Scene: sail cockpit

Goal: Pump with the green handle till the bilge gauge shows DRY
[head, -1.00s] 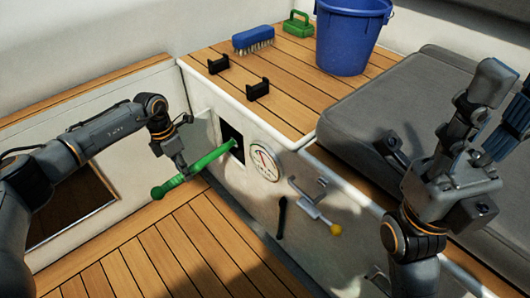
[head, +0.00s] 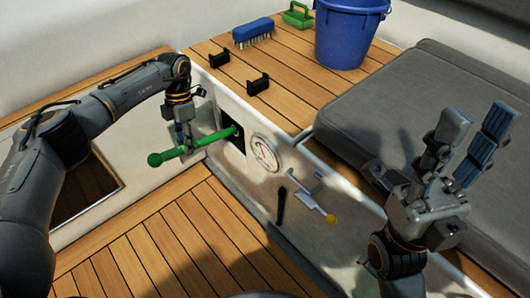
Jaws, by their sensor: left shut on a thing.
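The green handle (head: 210,138) sticks out of a dark square opening (head: 232,128) in the white locker wall, its knobbed end toward the left. My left gripper (head: 183,148) is shut on the green handle partway along its length. The round bilge gauge (head: 265,153) is on the wall just right of the opening. Its needle shows, but its markings are too small to read. My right gripper (head: 470,150) is open and empty, fingers raised, in front of the grey cushion at the right.
A black lever (head: 281,206) and a yellow-knobbed latch (head: 316,203) are on the wall right of the gauge. On the wooden locker top are two black brackets (head: 219,60), a blue brush (head: 253,33), a green scrubber (head: 297,15) and a blue bucket (head: 350,35). A grey cushion (head: 400,90) lies right.

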